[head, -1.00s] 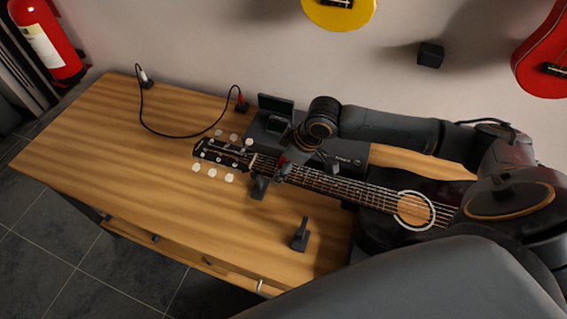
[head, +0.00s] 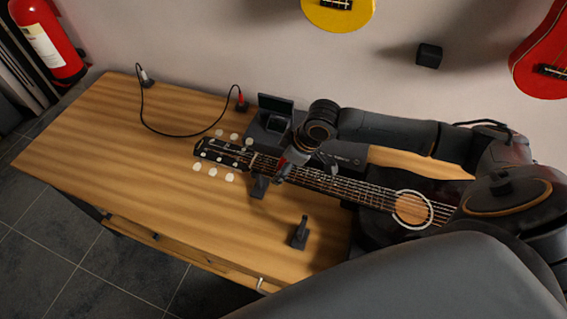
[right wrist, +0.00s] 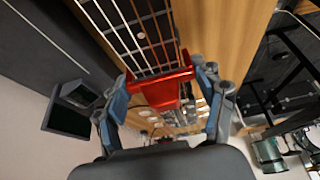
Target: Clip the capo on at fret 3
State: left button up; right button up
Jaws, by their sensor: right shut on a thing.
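The black acoustic guitar (head: 375,194) lies on the bench, its headstock to the left and its neck held up off the top by a dark support. My right gripper (head: 286,165) is over the neck between headstock and sound hole. In the right wrist view its two fingers (right wrist: 163,100) are shut on the red capo (right wrist: 160,84). The capo lies crosswise over the strings (right wrist: 138,40); I cannot tell whether it touches them or which fret it is at. My left gripper is not in view.
A dark neck support (head: 260,187) stands under the neck and a similar dark stand (head: 300,234) stands nearer the front edge. A cable (head: 180,135) loops at the back. A dark case (head: 272,115) sits behind the neck. The bench's left part (head: 100,150) is clear.

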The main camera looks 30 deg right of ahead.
jog(key=shift+f, duration=0.1)
jog(key=o, duration=1.3)
jog(key=shift+c, duration=0.2)
jog(key=v, duration=1.2)
jog(key=shift+s, duration=0.1)
